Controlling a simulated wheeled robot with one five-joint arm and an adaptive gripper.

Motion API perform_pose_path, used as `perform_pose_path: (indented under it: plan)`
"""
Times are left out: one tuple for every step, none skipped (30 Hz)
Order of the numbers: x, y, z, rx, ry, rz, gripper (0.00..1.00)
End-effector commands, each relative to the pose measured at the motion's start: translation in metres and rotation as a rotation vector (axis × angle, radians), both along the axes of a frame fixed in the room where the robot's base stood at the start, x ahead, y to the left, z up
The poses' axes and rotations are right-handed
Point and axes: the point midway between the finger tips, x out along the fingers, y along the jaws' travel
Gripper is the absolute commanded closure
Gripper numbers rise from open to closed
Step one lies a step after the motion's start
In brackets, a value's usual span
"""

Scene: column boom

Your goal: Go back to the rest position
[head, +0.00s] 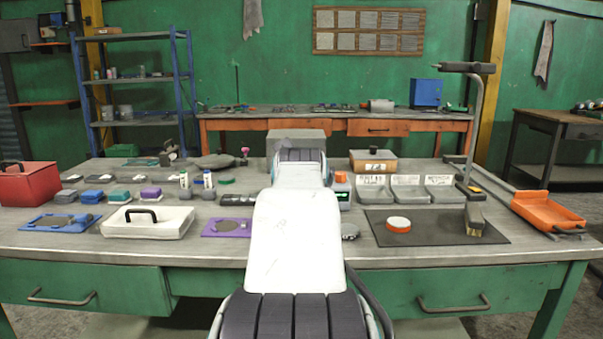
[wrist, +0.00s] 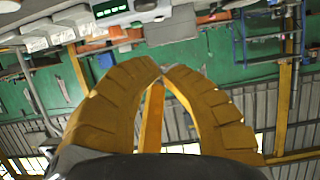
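My gripper (wrist: 164,70) shows in the wrist view as two curved, ribbed yellow fingers. Their tips come together and I see nothing held between them. The wrist picture is upside down, with the workbench things along its top. In the head view my own white arm reaches forward over the middle of the workbench (head: 120,244) and hides the gripper.
On the bench are a red box (head: 27,186), a white lidded tray (head: 148,223), a purple mat (head: 224,228), a dark mat (head: 440,233) with an orange-rimmed disc (head: 398,224), grey labelled bins (head: 408,189) and an orange tray (head: 547,211). A post stand (head: 475,125) rises at right.

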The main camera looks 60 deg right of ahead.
Motion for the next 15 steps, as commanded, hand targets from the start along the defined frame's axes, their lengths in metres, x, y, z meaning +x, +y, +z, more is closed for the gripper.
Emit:
perform_pose_path:
  plan:
    - [-0.003, 0.005, 0.003, -0.001, -0.001, 0.000, 1.00]
    - [-0.005, 0.007, 0.003, 0.000, 0.000, 0.000, 1.00]
    - [-0.006, 0.010, 0.004, -0.001, -0.001, 0.000, 1.00]
    - [-0.007, 0.012, 0.005, -0.001, -0.001, 0.000, 1.00]
    - [-0.008, 0.013, 0.005, 0.000, 0.000, 0.000, 1.00]
    - [-0.009, 0.015, 0.005, 0.000, 0.000, 0.000, 1.00]
    - [-0.010, 0.016, 0.006, 0.000, 0.000, 0.000, 1.00]
    - [-0.011, 0.017, 0.006, 0.000, 0.000, 0.000, 1.00]
    - [-0.011, 0.018, 0.006, 0.000, 0.000, 0.000, 1.00]
    - [-0.012, 0.018, 0.006, 0.000, 0.000, 0.000, 1.00]
    - [-0.012, 0.018, 0.006, 0.000, 0.000, 0.000, 1.00]
    - [-0.012, 0.019, 0.006, 0.000, 0.000, 0.000, 1.00]
    - [-0.012, 0.019, 0.006, 0.000, 0.000, 0.000, 1.00]
    - [-0.012, 0.019, 0.006, 0.000, 0.000, 0.000, 1.00]
    - [-0.012, 0.019, 0.006, 0.000, 0.000, 0.000, 1.00]
